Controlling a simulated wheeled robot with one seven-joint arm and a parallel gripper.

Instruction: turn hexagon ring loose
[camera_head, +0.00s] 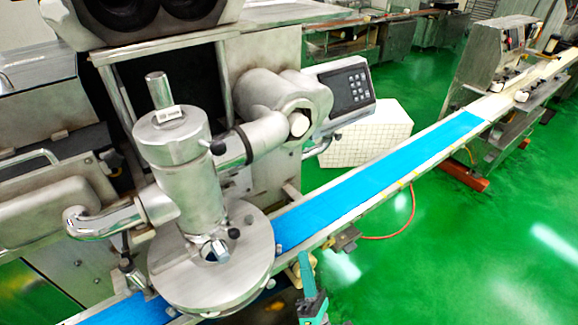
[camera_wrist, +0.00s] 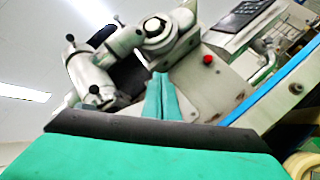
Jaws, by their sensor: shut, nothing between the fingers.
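The encrusting machine's upright steel cylinder (camera_head: 178,150) stands over a round disc (camera_head: 215,275) at the left in the head view. A pipe with a collar (camera_head: 240,148) and a dark knob joins it to the machine body. I cannot tell for sure which part is the hexagon ring. My gripper (camera_head: 306,270) shows teal at the bottom edge in the head view, right of the disc and apart from it. In the wrist view my gripper's teal fingers (camera_wrist: 161,78) are together and empty, pointing toward the machine. The tilted cylinder (camera_wrist: 92,80) shows beyond them at the left, with dark knobs.
A blue conveyor belt (camera_head: 380,180) runs from the disc to the upper right. A keypad panel (camera_head: 347,88) sits on the machine's right side. A red button (camera_wrist: 208,59) shows in the wrist view. The green floor (camera_head: 460,260) at the right is clear.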

